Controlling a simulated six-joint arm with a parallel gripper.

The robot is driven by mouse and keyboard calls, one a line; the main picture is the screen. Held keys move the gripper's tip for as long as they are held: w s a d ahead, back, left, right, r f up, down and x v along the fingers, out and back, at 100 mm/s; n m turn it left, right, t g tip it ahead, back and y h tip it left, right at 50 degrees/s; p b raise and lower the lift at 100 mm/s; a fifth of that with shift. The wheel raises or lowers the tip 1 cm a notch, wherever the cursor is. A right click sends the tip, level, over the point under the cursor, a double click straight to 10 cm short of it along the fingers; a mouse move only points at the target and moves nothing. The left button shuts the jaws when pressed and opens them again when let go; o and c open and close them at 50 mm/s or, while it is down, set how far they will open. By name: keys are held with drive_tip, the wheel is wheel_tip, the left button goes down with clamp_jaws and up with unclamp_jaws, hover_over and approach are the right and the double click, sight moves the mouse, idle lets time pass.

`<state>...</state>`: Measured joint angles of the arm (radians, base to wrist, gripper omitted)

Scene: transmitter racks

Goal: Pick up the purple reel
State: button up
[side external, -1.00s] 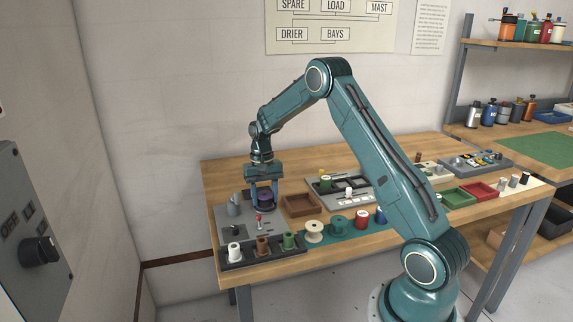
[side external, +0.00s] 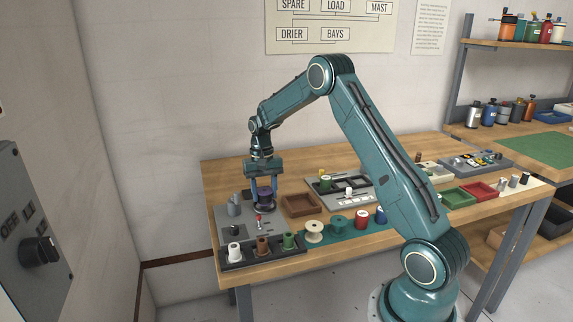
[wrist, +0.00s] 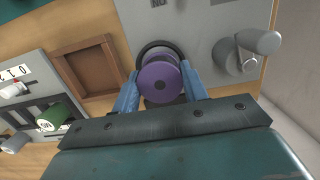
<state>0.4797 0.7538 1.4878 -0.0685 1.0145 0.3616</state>
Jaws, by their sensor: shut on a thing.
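The purple reel (wrist: 159,82) is between the two blue fingers of my gripper (wrist: 160,95) in the wrist view. In the side external view, the purple reel (side external: 265,193) sits between the fingertips of my gripper (side external: 265,193), above a dark round base on the grey panel (side external: 240,213). My gripper points down and is shut on the reel. A dark ring (wrist: 150,47) shows just behind the reel in the wrist view. I cannot clearly tell how large the gap below the reel is.
A brown square tray (side external: 301,206) lies right of my gripper. A small red-topped lever (side external: 258,220) and a grey cylinder fitting (side external: 234,206) stand close by on the panel. A dark rack (side external: 262,248) holding white, brown and green reels is at the front edge.

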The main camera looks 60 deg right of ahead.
wheel_tip(320, 180, up, 19)
drive_tip(key=shift+f, duration=0.2)
idle(0.3)
idle(0.6)
drive_tip(key=m+t, duration=0.1)
drive_tip(key=m, duration=0.8)
hover_over(300, 207)
drive_tip(key=f, duration=1.7)
drive_tip(key=shift+d+f, duration=0.15)
drive_tip(key=shift+d, duration=0.15)
drive_tip(key=shift+f, duration=0.15)
drive_tip(key=shift+f, duration=2)
drive_tip(key=shift+f, duration=0.1)
